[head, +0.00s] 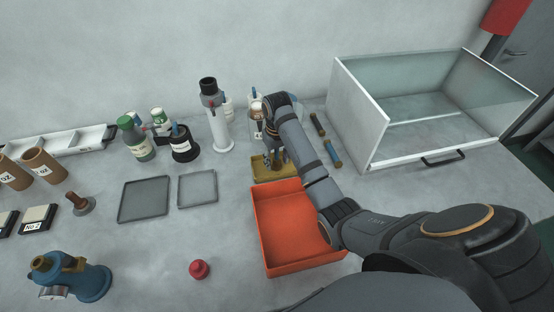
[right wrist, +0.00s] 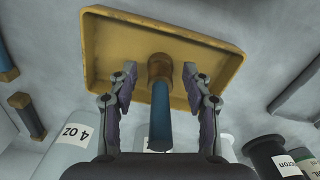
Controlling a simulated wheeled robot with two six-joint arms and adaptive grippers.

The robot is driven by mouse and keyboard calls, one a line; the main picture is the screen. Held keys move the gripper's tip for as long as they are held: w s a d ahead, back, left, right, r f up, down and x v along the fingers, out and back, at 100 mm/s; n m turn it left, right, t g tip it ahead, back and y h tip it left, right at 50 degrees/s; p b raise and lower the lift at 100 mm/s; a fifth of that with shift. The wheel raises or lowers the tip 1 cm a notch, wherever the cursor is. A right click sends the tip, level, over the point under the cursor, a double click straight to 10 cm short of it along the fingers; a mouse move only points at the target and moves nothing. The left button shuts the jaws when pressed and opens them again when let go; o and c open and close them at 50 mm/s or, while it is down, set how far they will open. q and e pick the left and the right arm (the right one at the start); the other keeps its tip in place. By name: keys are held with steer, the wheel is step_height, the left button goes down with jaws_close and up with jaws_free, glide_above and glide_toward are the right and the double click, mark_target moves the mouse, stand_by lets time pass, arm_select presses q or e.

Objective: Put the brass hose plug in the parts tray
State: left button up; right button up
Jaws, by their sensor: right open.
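A blue rod with a brass end, which looks like the brass hose plug (right wrist: 160,110), is between my right gripper's fingers in the right wrist view. Its brass end is at the mustard-yellow tray (right wrist: 120,45), seemingly the parts tray. The tray also shows in the head view (head: 262,176), behind the red bin. My right gripper (head: 277,158) is over this tray, its fingers (right wrist: 160,88) open on both sides of the rod, with gaps visible. The head view largely hides the rod behind my gripper. My left gripper is not in view.
A red bin (head: 262,235) stands in front of the tray. Two brass-ended rods, one dark (head: 318,124) and one blue (head: 333,153), lie to its right, before a glass-sided case (head: 355,120). Bottles and a white stand (head: 221,133) are behind left. Two grey trays (head: 143,200) lie left.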

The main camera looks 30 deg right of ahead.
steer(key=shift+r, duration=0.25)
step_height(320, 180, up, 12)
steer(key=p, duration=1)
steer(key=shift+p, duration=0.3)
steer(key=shift+f, duration=0.1)
